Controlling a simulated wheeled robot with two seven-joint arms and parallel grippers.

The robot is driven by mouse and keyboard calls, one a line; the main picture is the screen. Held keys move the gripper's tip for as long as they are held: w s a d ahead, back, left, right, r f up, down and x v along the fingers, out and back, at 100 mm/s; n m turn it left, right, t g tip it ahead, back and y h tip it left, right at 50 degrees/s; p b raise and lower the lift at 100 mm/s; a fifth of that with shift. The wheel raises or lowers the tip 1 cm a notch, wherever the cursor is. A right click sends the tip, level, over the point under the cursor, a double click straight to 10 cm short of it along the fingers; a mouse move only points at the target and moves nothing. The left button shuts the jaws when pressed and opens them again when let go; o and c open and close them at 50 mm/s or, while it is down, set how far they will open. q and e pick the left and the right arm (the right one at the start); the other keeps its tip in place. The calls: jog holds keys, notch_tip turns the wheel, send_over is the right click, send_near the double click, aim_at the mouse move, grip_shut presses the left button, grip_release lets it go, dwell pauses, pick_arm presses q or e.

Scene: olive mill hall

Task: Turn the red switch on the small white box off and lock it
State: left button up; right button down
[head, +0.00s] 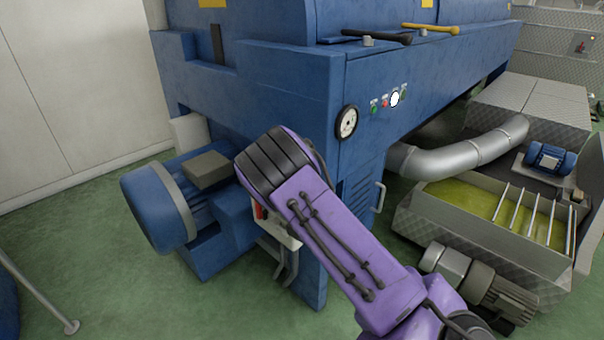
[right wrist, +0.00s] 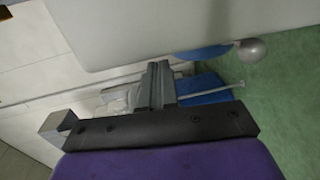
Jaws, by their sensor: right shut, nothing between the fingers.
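The small white box (head: 288,240) is on the near end of the blue machine in the head view, mostly hidden behind my purple right arm. A sliver of red, likely the red switch (head: 259,212), shows at the arm's left edge; its position cannot be read. My right gripper (right wrist: 160,68) shows in the right wrist view with its fingers together and nothing between them. A large pale surface, perhaps the box, fills the top of that view close to the fingers; I cannot tell whether they touch it. My left gripper is out of view.
A blue motor (head: 160,205) juts out left of the box. The blue machine (head: 420,75) carries a round gauge (head: 347,122) and several small buttons. A silver pipe (head: 460,150) and a metal trough (head: 480,225) stand at right.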

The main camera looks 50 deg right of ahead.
jog(key=s, duration=0.6)
jog(key=shift+a+r+b, duration=0.2)
jog(key=shift+b, duration=0.2)
jog(key=shift+s, duration=0.1)
